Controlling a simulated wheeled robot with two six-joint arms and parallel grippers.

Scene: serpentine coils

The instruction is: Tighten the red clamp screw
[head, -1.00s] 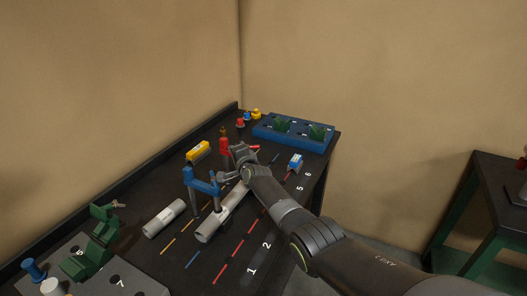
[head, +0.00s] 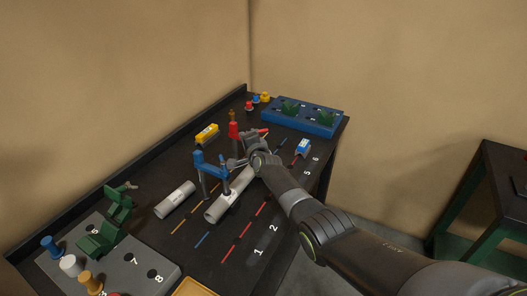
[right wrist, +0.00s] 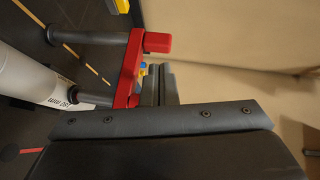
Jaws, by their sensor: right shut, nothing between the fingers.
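The red clamp (head: 233,130) stands on the dark bench, with its upright and top showing in the head view and the rest hidden behind my gripper. In the right wrist view, the red bar of the clamp (right wrist: 131,70) has two dark rods pointing left. The lower rod, likely the screw (right wrist: 88,97), reaches to the grey pipe (right wrist: 28,80); I cannot tell if it presses on it. My right gripper (head: 252,140) is shut and empty. Its fingers (right wrist: 160,85) are right beside the red bar at the screw's end; contact is unclear. My left gripper is out of view.
A blue clamp (head: 211,160) stands over the near part of the pipe. A loose pipe (head: 175,199) lies to the left. A yellow block (head: 207,134), a blue-and-white block (head: 302,147) and a blue rack (head: 330,118) are around. A grey board (head: 150,255) holds green blocks in front.

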